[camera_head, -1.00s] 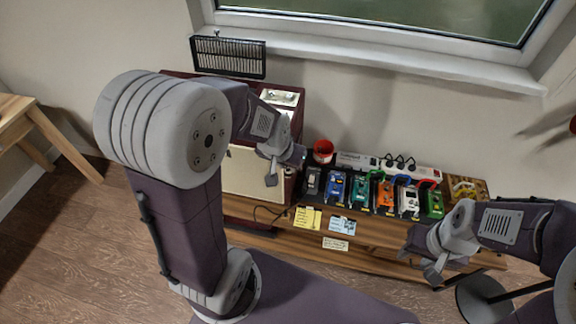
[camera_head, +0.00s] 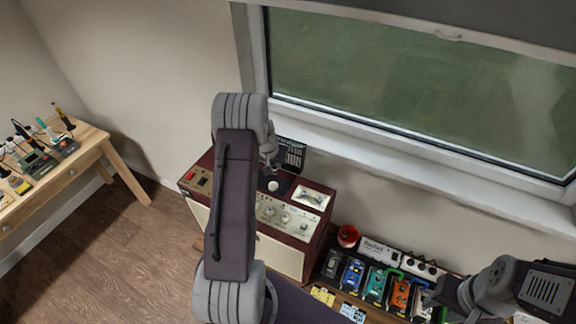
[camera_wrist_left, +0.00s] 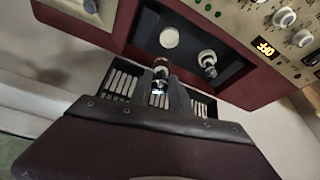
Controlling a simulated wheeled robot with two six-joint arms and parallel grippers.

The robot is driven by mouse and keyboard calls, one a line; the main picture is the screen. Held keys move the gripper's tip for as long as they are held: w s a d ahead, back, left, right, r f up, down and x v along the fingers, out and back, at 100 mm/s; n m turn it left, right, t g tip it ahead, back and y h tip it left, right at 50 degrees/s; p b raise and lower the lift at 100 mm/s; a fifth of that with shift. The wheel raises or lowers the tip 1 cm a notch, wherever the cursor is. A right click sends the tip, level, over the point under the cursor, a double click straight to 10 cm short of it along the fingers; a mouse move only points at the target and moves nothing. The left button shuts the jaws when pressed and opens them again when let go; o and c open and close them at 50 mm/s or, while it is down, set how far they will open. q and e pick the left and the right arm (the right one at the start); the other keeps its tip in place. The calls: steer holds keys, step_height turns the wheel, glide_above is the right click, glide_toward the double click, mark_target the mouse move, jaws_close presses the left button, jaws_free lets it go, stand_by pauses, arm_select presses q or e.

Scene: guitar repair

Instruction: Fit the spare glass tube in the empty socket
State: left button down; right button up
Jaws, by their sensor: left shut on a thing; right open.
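The maroon amplifier (camera_head: 282,252) stands below the window. Its top has a dark recess (camera_wrist_left: 228,73) with a pale round socket (camera_wrist_left: 169,38), bare in the left wrist view. A tube (camera_wrist_left: 207,58) stands in the recess to its right. The socket also shows in the head view (camera_head: 273,186). My left gripper (camera_wrist_left: 161,88) is shut on a small glass tube (camera_wrist_left: 160,68), held apart from the socket in the picture. In the head view my left gripper (camera_head: 268,165) is just behind the socket, partly hidden by my arm. My right gripper (camera_head: 432,298) is open over the pedals.
A wooden workbench (camera_head: 88,150) with tools is at far left.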

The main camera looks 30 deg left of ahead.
arm_select(q)
steer(key=shift+a, duration=0.25)
steer(key=f+b, duration=0.2)
steer(key=f, duration=0.1)
steer(key=shift+s+f+b, duration=0.2)
steer(key=shift+s+b, duration=0.2)
steer(key=shift+s+f+b, duration=0.25)
steer(key=shift+f+b, duration=0.7)
steer(key=shift+s+f+b, duration=0.15)
steer(key=shift+f+b, duration=0.1)
steer(key=shift+b, duration=0.1)
arm_select(e)
steer(key=f, duration=0.1)
steer(key=s+f, duration=0.1)
steer(key=f, duration=0.2)
steer(key=shift+s+f, duration=0.3)
steer(key=shift+f, duration=0.1)
arm_select(q)
steer(key=shift+w+f, duration=0.1)
steer(key=shift+w, duration=0.1)
arm_select(e)
steer(key=shift+w, duration=0.15)
arm_select(q)
steer(key=shift+s+d, duration=0.1)
steer(key=shift+s, duration=0.05)
